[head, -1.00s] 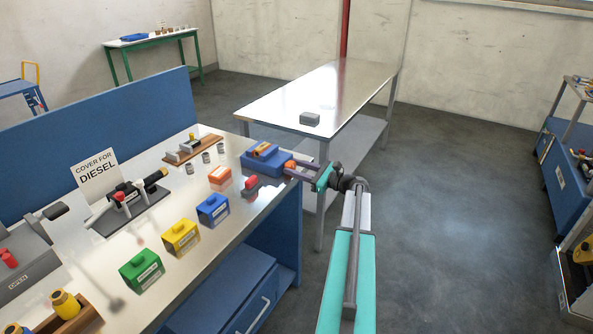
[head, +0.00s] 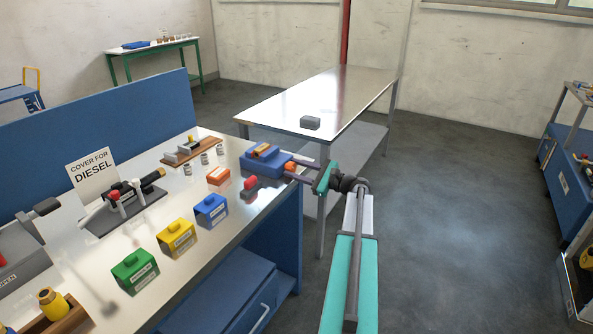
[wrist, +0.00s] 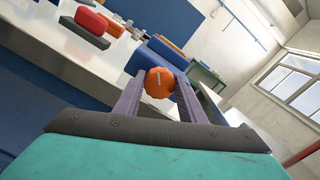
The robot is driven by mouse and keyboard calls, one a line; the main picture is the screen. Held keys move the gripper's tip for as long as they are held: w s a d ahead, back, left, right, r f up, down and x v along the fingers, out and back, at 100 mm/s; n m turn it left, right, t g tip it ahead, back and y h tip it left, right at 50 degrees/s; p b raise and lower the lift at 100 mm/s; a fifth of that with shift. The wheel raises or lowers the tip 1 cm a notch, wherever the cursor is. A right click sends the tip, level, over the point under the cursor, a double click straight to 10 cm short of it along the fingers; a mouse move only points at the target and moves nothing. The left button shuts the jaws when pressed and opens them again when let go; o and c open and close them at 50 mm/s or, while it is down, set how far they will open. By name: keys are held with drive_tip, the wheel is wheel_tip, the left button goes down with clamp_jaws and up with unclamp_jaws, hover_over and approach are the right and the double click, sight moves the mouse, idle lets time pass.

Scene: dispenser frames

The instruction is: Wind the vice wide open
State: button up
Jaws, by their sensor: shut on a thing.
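The blue vice (head: 258,166) sits at the right end of the steel-topped bench, with a brownish piece (head: 264,152) at its top. Its orange knob (head: 290,166) faces my arm, off the bench's right end. My gripper (head: 288,173) is shut on this knob. In the wrist view the orange knob (wrist: 160,82), with a pale mark on its face, sits between the two purple fingers of my gripper (wrist: 160,88). The blue vice body (wrist: 150,60) shows behind it. The gap between the vice jaws is too small to judge.
A red-and-grey item (head: 252,186) lies close to the vice, near the bench edge. Orange, blue, yellow and green blocks line the bench front. A steel table (head: 290,108) with a grey block (head: 310,123) stands behind my gripper. Open floor lies to the right.

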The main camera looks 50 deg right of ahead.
drive_tip(key=o, duration=1)
drive_tip(key=shift+o, duration=0.2)
drive_tip(key=shift+s, duration=0.1)
drive_tip(key=b+v, duration=0.2)
drive_tip(key=v, duration=1.1)
drive_tip(key=shift+s, duration=0.3)
